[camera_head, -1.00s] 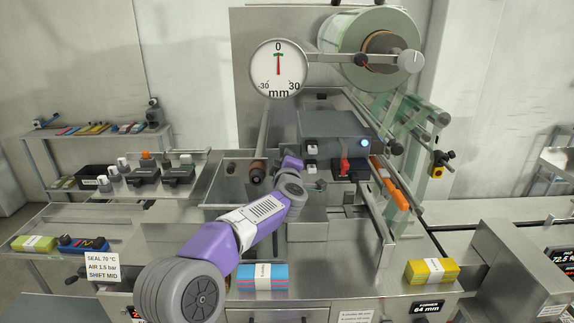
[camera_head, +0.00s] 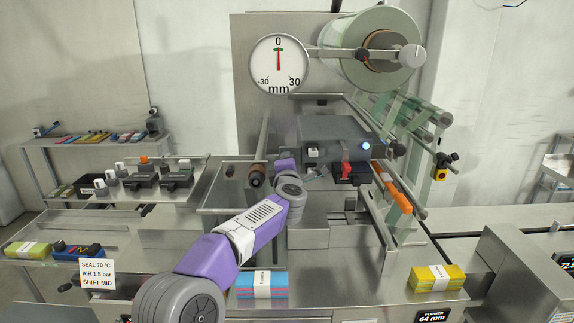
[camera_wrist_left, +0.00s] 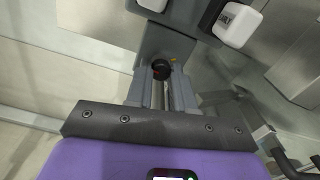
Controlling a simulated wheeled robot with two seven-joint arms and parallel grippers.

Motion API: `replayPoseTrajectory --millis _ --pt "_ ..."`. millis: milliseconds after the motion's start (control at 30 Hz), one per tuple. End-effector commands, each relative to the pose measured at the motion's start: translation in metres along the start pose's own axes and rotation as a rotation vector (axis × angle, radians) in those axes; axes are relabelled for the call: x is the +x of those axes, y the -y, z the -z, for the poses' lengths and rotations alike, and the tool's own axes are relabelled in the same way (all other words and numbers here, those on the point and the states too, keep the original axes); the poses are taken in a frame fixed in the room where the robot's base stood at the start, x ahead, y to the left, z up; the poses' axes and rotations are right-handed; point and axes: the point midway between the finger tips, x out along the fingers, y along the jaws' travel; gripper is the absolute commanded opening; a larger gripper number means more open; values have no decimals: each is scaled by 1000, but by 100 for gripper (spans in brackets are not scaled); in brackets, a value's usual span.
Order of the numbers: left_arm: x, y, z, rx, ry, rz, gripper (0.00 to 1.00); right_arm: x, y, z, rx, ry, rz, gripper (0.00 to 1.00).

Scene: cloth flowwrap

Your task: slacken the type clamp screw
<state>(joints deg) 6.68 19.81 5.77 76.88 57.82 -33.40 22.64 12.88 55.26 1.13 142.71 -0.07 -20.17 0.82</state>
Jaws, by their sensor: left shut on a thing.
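The printer unit (camera_head: 335,128) is a grey box with a blue lamp, a red lever (camera_head: 346,170) and a white block on its front. My left arm reaches to its lower front left in the head view. The left gripper (camera_wrist_left: 161,92) shows in the wrist view with its fingers close together, shut on a small dark round knob (camera_wrist_left: 161,68), which looks like the type clamp screw. Part of the knob is hidden between the fingers. In the head view my wrist hides the fingertips and the knob. My right gripper is in neither view.
A round dial (camera_head: 278,63) reads about 0 mm. A large film roll (camera_head: 372,48) hangs above right, with an orange bar (camera_head: 398,197) below. A blue and pink cloth pack (camera_head: 262,284) and a yellow pack (camera_head: 436,278) lie at the front. White knobs stand left.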

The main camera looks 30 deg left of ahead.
Motion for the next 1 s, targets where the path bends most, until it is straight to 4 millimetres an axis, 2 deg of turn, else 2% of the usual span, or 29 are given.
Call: replayPoseTrajectory --millis 400,433,567,867,1000 --pt "0 0 -1 -6 2 1 0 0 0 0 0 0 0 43" --pt "0 0 -1 -5 2 1 27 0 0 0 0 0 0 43" --pt "0 0 -1 -5 1 1 47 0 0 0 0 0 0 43" --pt "-1 0 0 -5 1 0 48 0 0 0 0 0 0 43" --pt "-11 0 0 -5 1 -1 48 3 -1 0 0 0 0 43"
